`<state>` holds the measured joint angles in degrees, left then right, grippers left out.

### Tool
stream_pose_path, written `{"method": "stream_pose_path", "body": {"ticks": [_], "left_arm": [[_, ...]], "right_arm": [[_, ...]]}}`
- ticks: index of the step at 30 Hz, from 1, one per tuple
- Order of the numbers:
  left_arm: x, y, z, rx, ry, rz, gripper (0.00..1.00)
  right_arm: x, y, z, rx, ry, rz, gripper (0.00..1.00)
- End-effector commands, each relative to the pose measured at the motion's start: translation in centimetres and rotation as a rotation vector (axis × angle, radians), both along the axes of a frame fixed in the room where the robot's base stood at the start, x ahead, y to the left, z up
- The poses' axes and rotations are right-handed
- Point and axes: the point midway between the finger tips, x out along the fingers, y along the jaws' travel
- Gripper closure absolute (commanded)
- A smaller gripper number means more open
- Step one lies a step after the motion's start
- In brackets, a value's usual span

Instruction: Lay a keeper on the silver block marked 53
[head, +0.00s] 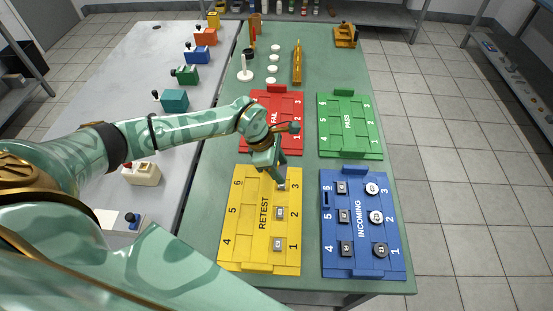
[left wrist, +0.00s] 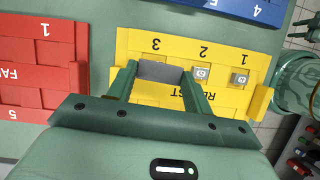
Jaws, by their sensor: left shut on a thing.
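My left gripper (head: 279,181) is low over the number 3 end of the yellow RETEST tray (head: 240,257). In the left wrist view its two fingers (left wrist: 160,75) are shut on a plain grey piece (left wrist: 160,71). I cannot tell whether this is a block or a keeper, or whether it touches the tray. Small silver blocks sit in RETEST slots 2 (head: 280,213) and 1 (head: 277,243). More silver blocks (head: 342,187) and several round pieces (head: 376,217) sit in the blue INCOMING tray (head: 361,270). The marks are too small to read, so I cannot pick out 53.
The red FAIL tray (head: 258,103) and green PASS tray (head: 349,150) lie behind. White discs (head: 272,58) and a yellow bar-shaped stand (head: 297,65) are farther back. Coloured blocks (head: 174,100) stand on the grey table at left. The green table's right edge is near the trays.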

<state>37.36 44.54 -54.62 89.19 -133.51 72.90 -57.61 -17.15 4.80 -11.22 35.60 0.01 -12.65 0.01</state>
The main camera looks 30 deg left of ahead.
Motion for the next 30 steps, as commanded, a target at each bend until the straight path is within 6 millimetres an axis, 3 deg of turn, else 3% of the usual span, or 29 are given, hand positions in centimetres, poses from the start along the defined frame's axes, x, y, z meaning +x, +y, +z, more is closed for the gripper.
{"method": "stream_pose_path", "body": {"ticks": [4,17,30], "left_arm": [[0.4,0.4,0.0,0.0,0.0,0.071,0.76],[0.4,0.3,0.0,-0.007,0.001,0.07,0.76],[0.4,0.2,-3.5,-0.007,0.003,0.069,0.76]], "right_arm": [[-0.2,-0.4,0.2,-0.005,0.003,0.003,0.64],[-0.2,0.5,0.2,0.007,0.002,0.002,0.64],[-0.7,0.8,-2.1,0.01,0.015,0.003,0.64]]}}
